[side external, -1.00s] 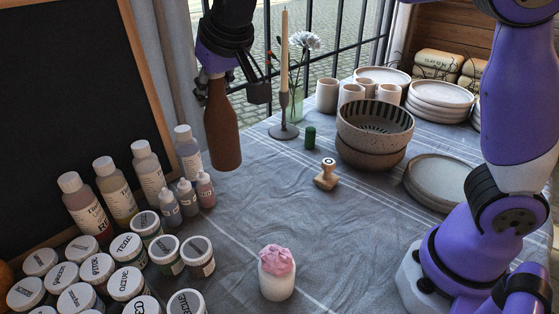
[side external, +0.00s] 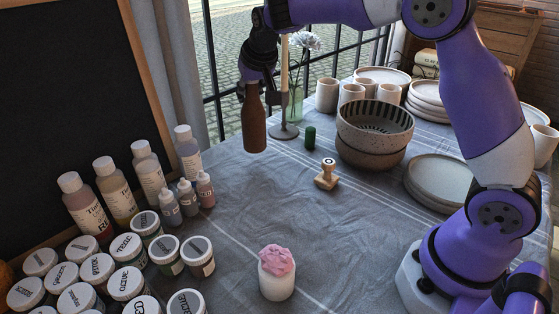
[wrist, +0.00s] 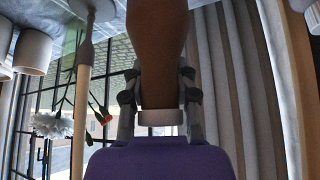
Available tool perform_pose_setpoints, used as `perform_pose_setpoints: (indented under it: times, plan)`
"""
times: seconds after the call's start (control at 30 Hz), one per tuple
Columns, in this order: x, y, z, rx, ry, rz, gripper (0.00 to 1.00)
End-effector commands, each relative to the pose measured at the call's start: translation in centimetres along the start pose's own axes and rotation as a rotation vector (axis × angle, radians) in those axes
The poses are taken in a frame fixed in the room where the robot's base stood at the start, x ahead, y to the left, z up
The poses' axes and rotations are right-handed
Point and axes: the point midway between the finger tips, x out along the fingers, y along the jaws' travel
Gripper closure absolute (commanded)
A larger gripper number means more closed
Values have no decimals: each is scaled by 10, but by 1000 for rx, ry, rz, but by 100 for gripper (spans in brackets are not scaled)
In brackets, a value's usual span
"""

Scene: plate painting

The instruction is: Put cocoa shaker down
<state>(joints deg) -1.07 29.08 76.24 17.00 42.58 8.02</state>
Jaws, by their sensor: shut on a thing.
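The cocoa shaker (side external: 253,125) is a brown bottle-shaped thing with a pale end inside my gripper. In the side view it hangs upright below my gripper (side external: 252,88), near the back of the table and left of the candle holder. I cannot tell whether its bottom touches the cloth. In the wrist view the brown shaker (wrist: 158,50) runs up between the two fingers of my gripper (wrist: 160,98), which are shut on its narrow end.
A candle in a holder (side external: 284,131) and a flower vase stand close right of the shaker. A green cylinder (side external: 310,138), a wooden stamp (side external: 327,177) and stacked bowls (side external: 375,125) are further right. Bottles (side external: 188,152) and jars fill the left. The middle cloth (side external: 235,215) is clear.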

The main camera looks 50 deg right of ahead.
Motion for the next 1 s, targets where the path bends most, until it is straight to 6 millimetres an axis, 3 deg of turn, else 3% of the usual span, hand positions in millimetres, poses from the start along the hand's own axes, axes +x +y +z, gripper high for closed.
perform_pose_setpoints:
  times: [0.2,0.43,0.87,0.9,0.93,1.0]
  plan:
    - [16,11,-4,-1,2,-1,100]
    - [44,11,15,-1,0,-1,100]
    - [50,11,19,-2,1,-1,100]
    - [50,11,19,-2,0,-1,48]
    - [50,11,19,-2,0,-1,38]
    - [50,11,19,-2,0,-1,38]
